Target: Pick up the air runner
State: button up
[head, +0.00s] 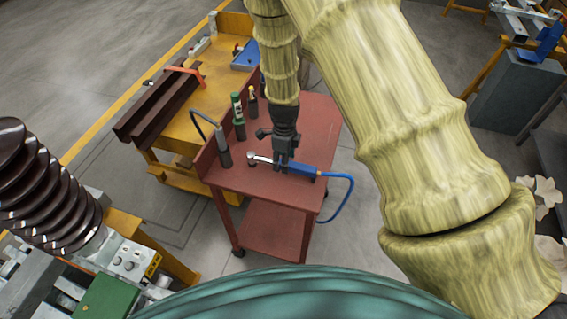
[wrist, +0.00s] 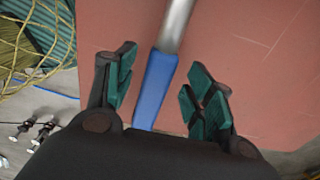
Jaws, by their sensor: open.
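The air runner looks to be the tool with a blue grip (head: 301,170) and a silver shaft and head (head: 256,157), lying on the red cart top (head: 330,125). A blue hose (head: 349,190) curls off its right end over the cart's edge. My gripper (head: 281,165) is over the tool, near where the blue grip meets the shaft. In the wrist view the blue grip (wrist: 154,88) and silver shaft (wrist: 177,25) lie between my open fingers (wrist: 158,88), with gaps on both sides. The rear of the grip is hidden by my gripper's body. Nothing is held.
Several bottles and cylinders, among them a green one (head: 238,115), stand along the cart's back left edge. A yellow bench (head: 205,105) with brown steel beams (head: 160,100) is behind. A ribbed brown insulator (head: 40,190) is at left. The cart's front right top is bare.

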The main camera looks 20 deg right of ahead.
jog(key=shift+f+p, duration=0.5)
jog(key=shift+f, duration=1)
grip_shut()
